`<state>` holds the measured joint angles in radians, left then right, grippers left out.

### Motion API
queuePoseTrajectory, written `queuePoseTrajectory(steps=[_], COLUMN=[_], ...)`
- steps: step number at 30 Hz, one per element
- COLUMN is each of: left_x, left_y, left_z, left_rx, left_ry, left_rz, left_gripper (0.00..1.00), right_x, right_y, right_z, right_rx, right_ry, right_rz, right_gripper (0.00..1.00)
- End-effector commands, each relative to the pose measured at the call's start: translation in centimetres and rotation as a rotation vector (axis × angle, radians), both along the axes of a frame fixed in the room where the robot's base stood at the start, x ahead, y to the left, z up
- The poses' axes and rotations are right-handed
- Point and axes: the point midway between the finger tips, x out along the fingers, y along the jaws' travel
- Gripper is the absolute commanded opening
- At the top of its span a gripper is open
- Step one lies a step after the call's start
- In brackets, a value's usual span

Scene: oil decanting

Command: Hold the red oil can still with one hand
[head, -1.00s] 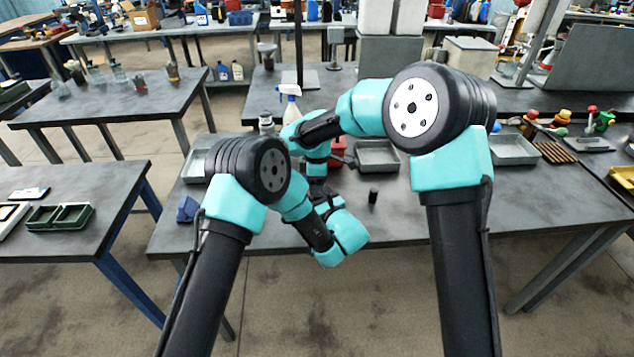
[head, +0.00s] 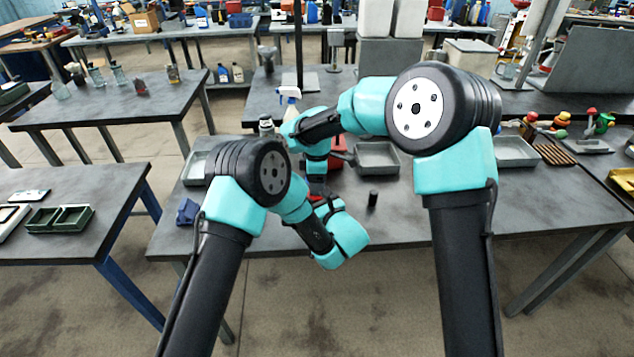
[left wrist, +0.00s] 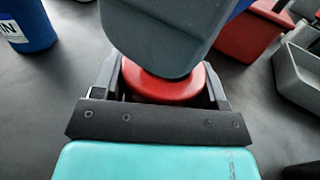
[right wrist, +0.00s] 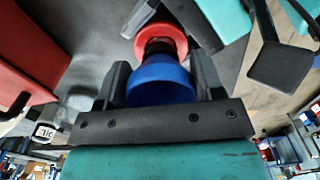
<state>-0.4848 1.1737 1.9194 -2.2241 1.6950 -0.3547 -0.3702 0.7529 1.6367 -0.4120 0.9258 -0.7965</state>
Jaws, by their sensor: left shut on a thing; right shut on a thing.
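My left gripper (left wrist: 163,78) is shut around a round red thing, which I take to be the red oil can (left wrist: 182,88). A large dark grey shape covers its upper part in the left wrist view. My right gripper (right wrist: 160,82) is shut on a round blue item (right wrist: 160,85). Beyond it in the right wrist view, the red can (right wrist: 161,42) shows between my left gripper's fingers, with a dark part between red and blue. Whether they touch is unclear. In the head view my arms mostly hide both; a bit of red shows between the grippers.
A red container (left wrist: 248,30) and a grey tray (left wrist: 298,75) stand to the right in the left wrist view. A labelled blue container (left wrist: 28,28) is at left. In the head view, a small black cylinder (head: 373,198) and a spray bottle (head: 290,100) stand on the table.

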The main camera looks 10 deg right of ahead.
Motion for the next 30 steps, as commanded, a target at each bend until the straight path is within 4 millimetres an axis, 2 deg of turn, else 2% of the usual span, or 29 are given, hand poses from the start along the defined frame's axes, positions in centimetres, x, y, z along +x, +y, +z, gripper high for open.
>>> queuePoseTrajectory(steps=[18, 30], left_x=[0.0, 0.0], left_y=[0.0, 0.0], left_z=[0.0, 0.0], left_rx=[0.000, 0.000], left_ry=[0.000, 0.000], left_rz=[0.000, 0.000], left_gripper=[0.24, 0.24], right_x=[0.0, 0.0], right_y=[0.0, 0.0], right_z=[0.8, 4.5], right_rx=[0.001, 0.001], right_ry=[-0.001, -0.001], right_rz=[0.000, 0.000], right_gripper=[0.33, 0.33])
